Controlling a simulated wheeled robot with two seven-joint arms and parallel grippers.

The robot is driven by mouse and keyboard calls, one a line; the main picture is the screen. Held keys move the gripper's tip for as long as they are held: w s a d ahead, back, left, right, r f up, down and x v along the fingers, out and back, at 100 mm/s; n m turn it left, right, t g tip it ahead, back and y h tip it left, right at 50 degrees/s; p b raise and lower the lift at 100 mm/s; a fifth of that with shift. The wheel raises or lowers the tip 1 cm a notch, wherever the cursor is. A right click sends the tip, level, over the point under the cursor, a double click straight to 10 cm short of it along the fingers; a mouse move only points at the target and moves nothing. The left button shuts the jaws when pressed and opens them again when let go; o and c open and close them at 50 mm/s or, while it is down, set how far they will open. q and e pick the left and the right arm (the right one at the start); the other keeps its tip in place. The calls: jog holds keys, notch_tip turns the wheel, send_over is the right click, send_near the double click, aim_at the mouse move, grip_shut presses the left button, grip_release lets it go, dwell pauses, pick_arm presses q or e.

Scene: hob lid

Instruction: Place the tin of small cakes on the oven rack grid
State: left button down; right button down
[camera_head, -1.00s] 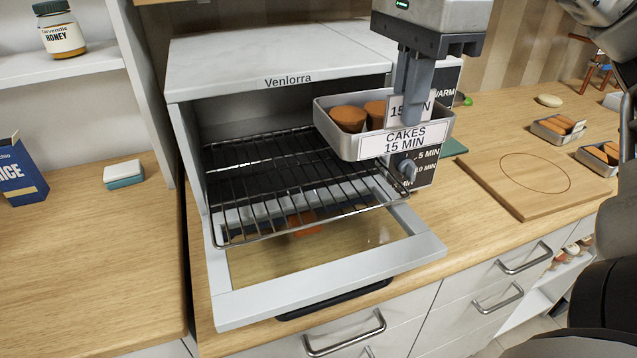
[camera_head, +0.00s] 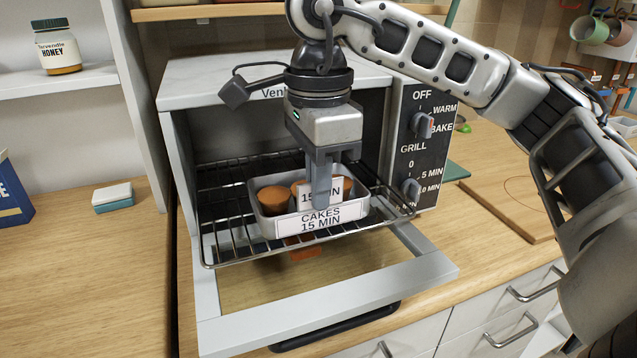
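The tin of small cakes (camera_head: 262,223) is a grey metal tin with brown cakes and a front label reading "CAKES 15 MIN". It is at the front half of the wire oven rack grid (camera_head: 222,232), level, and looks to be on or just above the bars. The rack sticks out of the open oven (camera_head: 187,180). The underside of the tin is hidden. My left gripper is not in view.
The oven door (camera_head: 320,300) is folded down in front of the rack. The oven's control panel (camera_head: 421,145) with knobs stands right of the tin. A honey jar (camera_head: 56,46) is on the left shelf. A board (camera_head: 505,195) lies on the right counter.

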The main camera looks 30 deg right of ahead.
jog(key=shift+f, duration=0.15)
jog(key=c, duration=1.6)
grip_release()
jog(key=shift+c, duration=0.2)
jog(key=shift+r, duration=0.4)
pick_arm(q)
jog(key=p, duration=0.1)
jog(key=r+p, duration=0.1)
jog(key=p, duration=0.1)
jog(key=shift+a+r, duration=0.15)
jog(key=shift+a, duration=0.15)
pick_arm(e)
notch_tip(320, 180, up, 12)
jog(key=shift+f, duration=0.2)
